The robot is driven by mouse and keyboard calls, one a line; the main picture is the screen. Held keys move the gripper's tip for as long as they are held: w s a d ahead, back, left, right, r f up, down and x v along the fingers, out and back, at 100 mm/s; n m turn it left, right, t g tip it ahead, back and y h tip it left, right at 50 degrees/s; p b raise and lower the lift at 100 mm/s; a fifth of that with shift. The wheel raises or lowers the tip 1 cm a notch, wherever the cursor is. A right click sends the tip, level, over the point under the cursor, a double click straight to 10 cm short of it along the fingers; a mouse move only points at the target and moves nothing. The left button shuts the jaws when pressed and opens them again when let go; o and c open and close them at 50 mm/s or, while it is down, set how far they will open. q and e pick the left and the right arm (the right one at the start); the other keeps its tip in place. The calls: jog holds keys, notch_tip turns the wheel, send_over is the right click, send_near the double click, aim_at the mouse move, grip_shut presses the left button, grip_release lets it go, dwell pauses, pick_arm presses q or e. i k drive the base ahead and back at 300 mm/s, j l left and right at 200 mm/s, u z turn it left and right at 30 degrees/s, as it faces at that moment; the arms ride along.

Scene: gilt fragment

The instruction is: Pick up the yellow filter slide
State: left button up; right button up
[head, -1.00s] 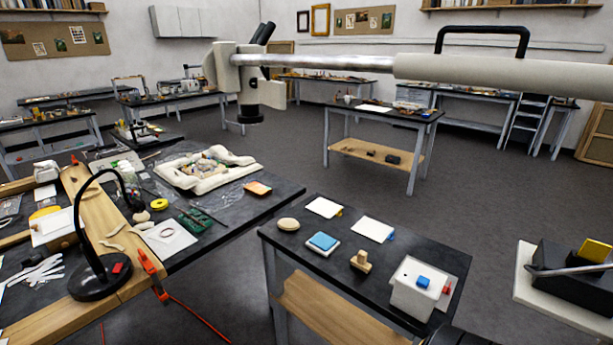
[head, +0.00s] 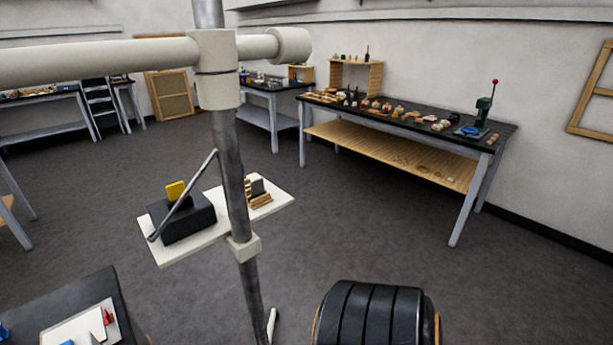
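The yellow filter slide (head: 176,190) stands upright, partly sunk in the top of a black block (head: 190,220), left of the middle in the head view. Its lower part is hidden in the block. The block sits on a white shelf board (head: 165,254) beside a grey metal pole (head: 236,180). A thin bent metal rod (head: 183,196) crosses in front of the block, close to the slide in the picture. Neither of my grippers is in view.
A white beam (head: 100,62) runs from the left to the pole. Small wooden pieces (head: 260,200) sit on the board right of the pole. A black-topped table (head: 90,295) is at lower left. A long bench (head: 400,118) stands at back right. Open floor lies between.

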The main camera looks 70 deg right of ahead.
aim_at(175, 190)
jog(key=z, duration=1.5)
